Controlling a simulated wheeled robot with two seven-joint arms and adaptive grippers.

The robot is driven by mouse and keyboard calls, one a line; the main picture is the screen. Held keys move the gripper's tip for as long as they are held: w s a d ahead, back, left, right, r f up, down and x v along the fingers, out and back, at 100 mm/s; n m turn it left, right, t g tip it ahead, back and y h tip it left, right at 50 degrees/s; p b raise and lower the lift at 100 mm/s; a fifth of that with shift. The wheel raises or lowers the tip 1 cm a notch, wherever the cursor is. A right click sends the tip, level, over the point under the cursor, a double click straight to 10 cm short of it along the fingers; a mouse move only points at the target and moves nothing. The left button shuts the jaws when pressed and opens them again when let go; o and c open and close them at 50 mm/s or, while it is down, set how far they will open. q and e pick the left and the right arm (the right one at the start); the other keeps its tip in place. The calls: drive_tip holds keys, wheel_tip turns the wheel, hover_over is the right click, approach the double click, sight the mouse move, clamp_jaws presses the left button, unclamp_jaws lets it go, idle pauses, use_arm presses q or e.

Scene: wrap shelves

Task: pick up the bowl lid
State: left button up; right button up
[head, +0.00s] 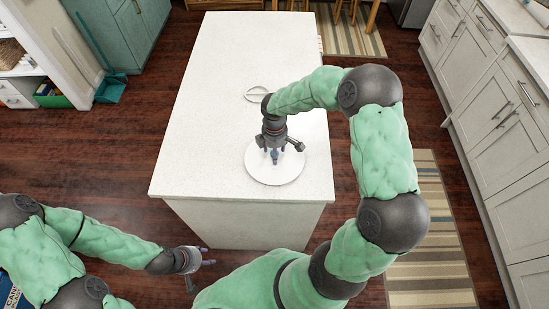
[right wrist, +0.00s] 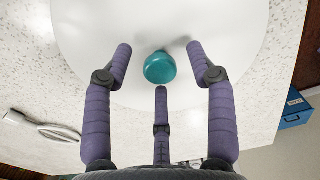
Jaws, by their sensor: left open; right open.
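The bowl lid (head: 286,176) is a white round disc lying flat on the pale island top near its front right edge. Its teal knob (right wrist: 159,67) shows in the right wrist view, on the white disc. My right gripper (head: 275,152) is open above the lid, pointing down. In the right wrist view its spread fingers (right wrist: 158,66) stand around the knob, with gaps to it; I cannot tell the exact height. My left gripper (head: 190,262) is open and empty, low at the left, off the island over the floor.
The rest of the island top is clear. Cabinets (head: 490,130) line the right side, with a striped rug (head: 430,255) on the floor. A shelf stands at the far left.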

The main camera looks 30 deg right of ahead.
clamp_jaws()
drive_tip(key=shift+r, duration=0.1)
